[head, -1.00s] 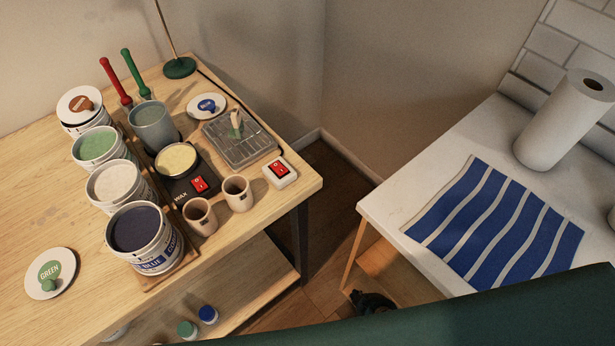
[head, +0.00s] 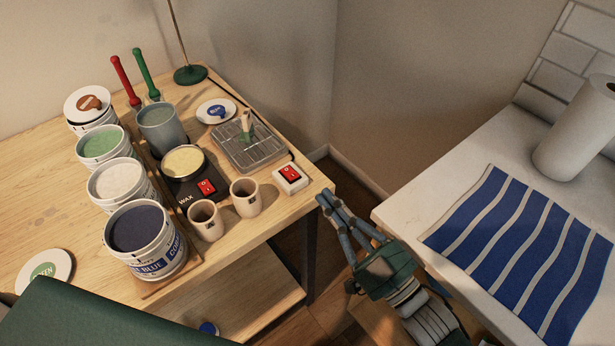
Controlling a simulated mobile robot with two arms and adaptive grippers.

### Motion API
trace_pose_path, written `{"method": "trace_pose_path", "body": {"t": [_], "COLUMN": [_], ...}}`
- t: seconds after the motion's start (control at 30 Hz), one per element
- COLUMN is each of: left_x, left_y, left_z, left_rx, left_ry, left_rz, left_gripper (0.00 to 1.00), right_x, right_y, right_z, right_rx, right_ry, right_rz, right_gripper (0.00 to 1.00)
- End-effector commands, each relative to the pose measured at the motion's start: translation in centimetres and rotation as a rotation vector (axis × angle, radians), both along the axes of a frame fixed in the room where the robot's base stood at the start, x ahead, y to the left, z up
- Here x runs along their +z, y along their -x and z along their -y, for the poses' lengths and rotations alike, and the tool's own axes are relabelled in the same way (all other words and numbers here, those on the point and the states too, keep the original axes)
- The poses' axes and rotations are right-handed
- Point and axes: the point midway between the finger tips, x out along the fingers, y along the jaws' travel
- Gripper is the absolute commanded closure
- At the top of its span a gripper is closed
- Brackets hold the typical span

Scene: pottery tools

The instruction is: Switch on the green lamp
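The green lamp shows only its round dark green base (head: 190,74) and thin pole at the back of the wooden table; its head is out of view. A dark cord runs from near the base along the table's edge towards a white switch box (head: 287,187) with a red rocker (head: 291,173), at the table's right corner. My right gripper (head: 326,198) is just right of the switch, apart from it, beyond the table edge. Its fingertips look closed together, with nothing visible between them. My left gripper is out of view.
Two cups (head: 205,220) (head: 246,197) stand left of the switch, with a black wax warmer (head: 183,192) and a wire rack (head: 262,151) behind. Glaze buckets (head: 160,262) line the left. A white counter (head: 403,205) with a striped cloth (head: 500,230) lies right, across a gap.

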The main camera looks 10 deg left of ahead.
Motion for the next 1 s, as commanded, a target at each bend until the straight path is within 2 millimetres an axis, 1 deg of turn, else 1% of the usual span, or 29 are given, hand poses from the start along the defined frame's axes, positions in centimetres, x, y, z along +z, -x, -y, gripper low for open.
{"method": "trace_pose_path", "body": {"t": [0.1,0.37,0.47,0.57,0.67,0.9,0.97,1.0], "left_x": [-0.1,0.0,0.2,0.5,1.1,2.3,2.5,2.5], "left_y": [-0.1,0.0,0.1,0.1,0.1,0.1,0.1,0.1], "left_z": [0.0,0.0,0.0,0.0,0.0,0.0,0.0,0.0], "left_rx": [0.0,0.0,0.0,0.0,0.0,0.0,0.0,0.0], "left_ry": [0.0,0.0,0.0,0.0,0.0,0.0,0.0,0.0], "left_rz": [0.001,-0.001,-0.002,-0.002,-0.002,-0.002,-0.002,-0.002], "left_gripper": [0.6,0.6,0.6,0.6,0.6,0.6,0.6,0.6], "right_x": [0.6,0.6,0.8,1.2,1.7,2.8,3.0,2.2], "right_y": [0.4,0.3,0.0,-0.8,-1.9,-5.0,-5.8,-5.8], "right_z": [-0.2,-0.2,-0.6,-1.6,-3.0,-7.1,-8.0,-8.1], "right_rx": [0.011,0.009,0.009,0.009,0.008,0.009,0.009,0.008], "right_ry": [-0.011,-0.01,-0.01,-0.012,-0.013,-0.011,-0.01,-0.006], "right_rz": [0.008,0.007,0.007,0.008,0.008,0.009,0.008,0.002], "right_gripper": [1.0,1.0,1.0,1.0,1.0,1.0,1.0,1.0]}}
